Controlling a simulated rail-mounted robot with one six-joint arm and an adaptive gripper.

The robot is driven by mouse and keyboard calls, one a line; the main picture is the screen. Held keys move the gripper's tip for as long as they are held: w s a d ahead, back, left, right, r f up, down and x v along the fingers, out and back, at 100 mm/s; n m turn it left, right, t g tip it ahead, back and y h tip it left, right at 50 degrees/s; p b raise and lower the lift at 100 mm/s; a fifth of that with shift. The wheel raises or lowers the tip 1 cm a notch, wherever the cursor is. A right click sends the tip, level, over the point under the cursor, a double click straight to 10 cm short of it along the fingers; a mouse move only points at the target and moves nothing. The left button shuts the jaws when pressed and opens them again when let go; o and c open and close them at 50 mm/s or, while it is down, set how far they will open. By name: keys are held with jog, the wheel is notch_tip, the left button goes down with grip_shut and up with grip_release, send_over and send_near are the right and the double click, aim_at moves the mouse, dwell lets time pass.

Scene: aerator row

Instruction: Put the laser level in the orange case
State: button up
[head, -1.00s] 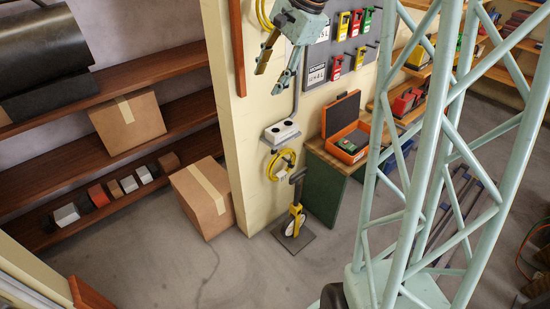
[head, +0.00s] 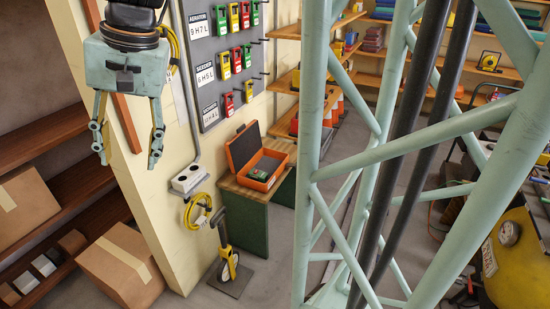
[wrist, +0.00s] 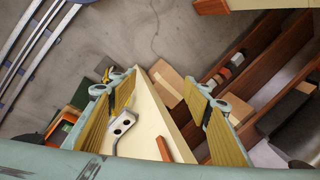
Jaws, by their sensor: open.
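The orange case (head: 266,163) stands open on a small workbench, with its dark lid raised at the back left. A small green device (head: 260,174) lies inside it. I cannot tell for sure whether this device is the laser level, and I pick out no other clear laser level. My gripper (head: 128,158) hangs at the upper left in the head view, fingers spread and empty, apart from the case. In the wrist view my gripper (wrist: 163,82) also shows open, with nothing between its yellow pads. An orange edge at the lower left there is partly hidden by a finger.
The workbench (head: 256,225) has a green side and stands against the cream wall. A pegboard (head: 213,60) with coloured lock-like items is above it. A measuring wheel (head: 228,262) stands on the floor before the wall. Cardboard boxes (head: 122,262) and shelves are at left.

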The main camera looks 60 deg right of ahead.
jog(key=s+a+r+n+h, duration=0.1)
jog(key=s+a+n, duration=0.3)
jog(key=s, duration=0.8)
jog(key=s+a+r+n, duration=0.1)
jog(key=s+a+n, duration=0.3)
jog(key=s, duration=0.8)
jog(key=shift+s+r+n+t+h, duration=0.2)
jog(key=shift+s+n+t+h, duration=0.15)
jog(key=shift+n, duration=0.35)
